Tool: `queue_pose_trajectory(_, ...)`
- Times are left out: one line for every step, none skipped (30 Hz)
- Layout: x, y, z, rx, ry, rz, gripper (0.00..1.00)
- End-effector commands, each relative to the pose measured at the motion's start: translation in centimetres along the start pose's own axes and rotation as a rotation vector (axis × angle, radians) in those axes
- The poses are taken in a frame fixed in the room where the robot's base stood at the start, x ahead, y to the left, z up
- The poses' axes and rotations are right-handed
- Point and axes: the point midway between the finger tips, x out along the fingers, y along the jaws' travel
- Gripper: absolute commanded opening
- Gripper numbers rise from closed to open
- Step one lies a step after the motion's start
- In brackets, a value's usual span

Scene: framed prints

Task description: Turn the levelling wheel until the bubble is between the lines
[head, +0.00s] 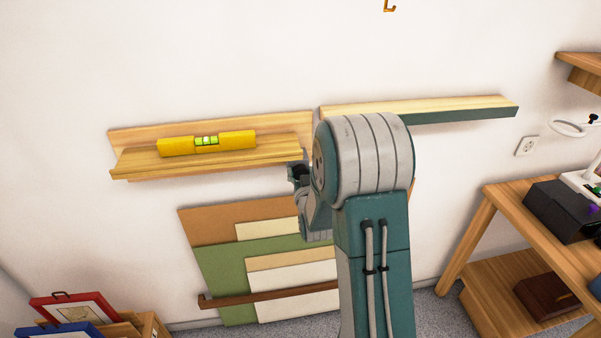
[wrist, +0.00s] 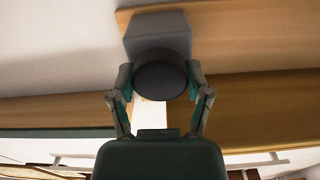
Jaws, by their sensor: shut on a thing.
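A yellow spirit level (head: 238,140) lies on a wooden picture ledge (head: 130,169) on the wall in the head view. Its green vial (head: 207,141) has a pale patch near the middle; the bubble and lines are too small to tell apart. The ledge's right end sits a little higher than its left in the picture. In the wrist view, the dark round levelling wheel (wrist: 160,82) sits against a grey block (wrist: 158,32) under the wood. My gripper (wrist: 160,75) is shut on the wheel, a finger on each side. My arm hides most of this in the head view.
A second ledge (head: 455,110) is on the wall to the right. Boards (head: 215,268) lean against the wall below. Framed prints (head: 75,312) stand at lower left. A wooden table (head: 510,205) with a black box (head: 560,210) is at right.

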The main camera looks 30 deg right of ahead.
Motion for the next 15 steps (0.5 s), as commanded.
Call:
queue_pose_trajectory(0.05,-0.06,-0.04,0.007,0.002,-0.002,0.16)
queue_pose_trajectory(0.06,-0.06,-0.04,0.017,0.002,-0.002,0.16)
queue_pose_trajectory(0.06,-0.05,-0.05,0.036,0.002,-0.002,0.16)
queue_pose_trajectory(0.06,-0.04,-0.05,0.055,0.002,-0.002,0.16)
queue_pose_trajectory(0.06,-0.04,-0.05,0.077,0.002,-0.002,0.16)
queue_pose_trajectory(0.06,-0.03,-0.05,0.105,0.002,-0.002,0.16)
queue_pose_trajectory(0.06,-0.02,-0.05,0.125,0.002,-0.002,0.16)
queue_pose_trajectory(0.06,-0.02,-0.05,0.145,0.002,-0.002,0.16)
queue_pose_trajectory(0.07,-0.01,-0.05,0.167,0.002,-0.002,0.16)
queue_pose_trajectory(0.07,-0.01,-0.05,0.18,0.002,-0.002,0.16)
queue_pose_trajectory(0.07,0.0,-0.05,0.191,0.002,-0.002,0.16)
queue_pose_trajectory(0.07,0.0,-0.06,0.202,0.002,-0.002,0.16)
queue_pose_trajectory(0.07,0.0,-0.06,0.207,0.002,-0.002,0.16)
queue_pose_trajectory(0.07,0.0,-0.06,0.209,0.002,-0.002,0.16)
queue_pose_trajectory(0.07,0.0,-0.06,0.21,0.002,-0.002,0.16)
